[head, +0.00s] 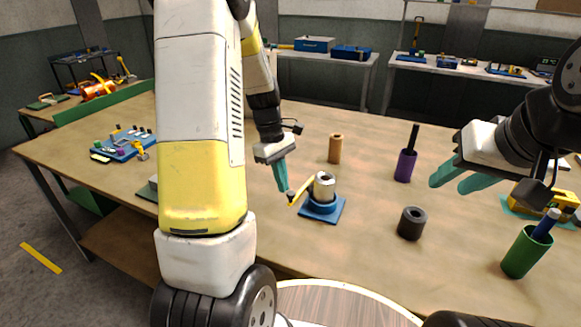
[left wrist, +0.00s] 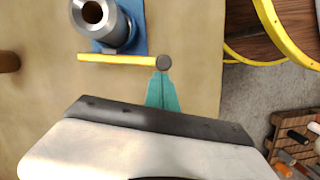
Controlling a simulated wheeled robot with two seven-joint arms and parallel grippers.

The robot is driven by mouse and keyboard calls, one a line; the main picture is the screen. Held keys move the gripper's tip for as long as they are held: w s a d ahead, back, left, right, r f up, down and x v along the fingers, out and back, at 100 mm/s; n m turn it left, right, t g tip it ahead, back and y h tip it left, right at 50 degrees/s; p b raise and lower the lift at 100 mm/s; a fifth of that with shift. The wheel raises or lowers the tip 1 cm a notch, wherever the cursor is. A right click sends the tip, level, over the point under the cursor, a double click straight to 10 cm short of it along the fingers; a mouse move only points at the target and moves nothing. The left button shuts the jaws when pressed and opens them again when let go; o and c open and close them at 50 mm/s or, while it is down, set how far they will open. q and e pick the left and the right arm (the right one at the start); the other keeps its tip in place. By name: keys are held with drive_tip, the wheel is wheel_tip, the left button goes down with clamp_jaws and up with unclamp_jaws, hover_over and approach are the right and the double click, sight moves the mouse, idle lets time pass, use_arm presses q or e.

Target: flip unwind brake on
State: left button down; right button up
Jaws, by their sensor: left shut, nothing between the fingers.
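The unwind is a silver spool (head: 324,187) on a blue base (head: 322,209) near the table's front edge. Its yellow brake lever (head: 302,190) slants down left to a dark knob. In the left wrist view the lever (left wrist: 115,58) runs across beside the spool (left wrist: 98,15), with the knob (left wrist: 163,62) at its right end. My left gripper (head: 284,188) is shut and empty, with its teal tips at the knob; I cannot tell if they touch. It also shows in the left wrist view (left wrist: 161,76). My right gripper (head: 446,182) is open and empty, over the table's right side.
A brown cylinder (head: 335,149), a purple holder (head: 405,166), a dark grey ring (head: 411,223) and a green cup (head: 522,254) stand on the table around the unwind. A blue tray of small parts (head: 124,147) lies at the left. My left arm hides part of the table.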

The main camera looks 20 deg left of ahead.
use_arm(q)
drive_tip(key=shift+s+d+n, duration=0.15)
drive_tip(key=shift+s+d, duration=0.1)
drive_tip(key=shift+d, duration=0.3)
drive_tip(key=shift+s+d+n, duration=0.15)
drive_tip(key=shift+s+d, duration=0.05)
drive_tip(key=shift+d, duration=0.35)
drive_tip(key=shift+s+d, duration=0.1)
drive_tip(key=shift+d, duration=0.05)
drive_tip(key=shift+a, duration=0.3)
drive_tip(key=w+a+r, duration=0.2)
drive_tip(key=a+r, duration=0.4)
drive_tip(key=r, duration=0.4)
drive_tip(key=shift+r, duration=0.2)
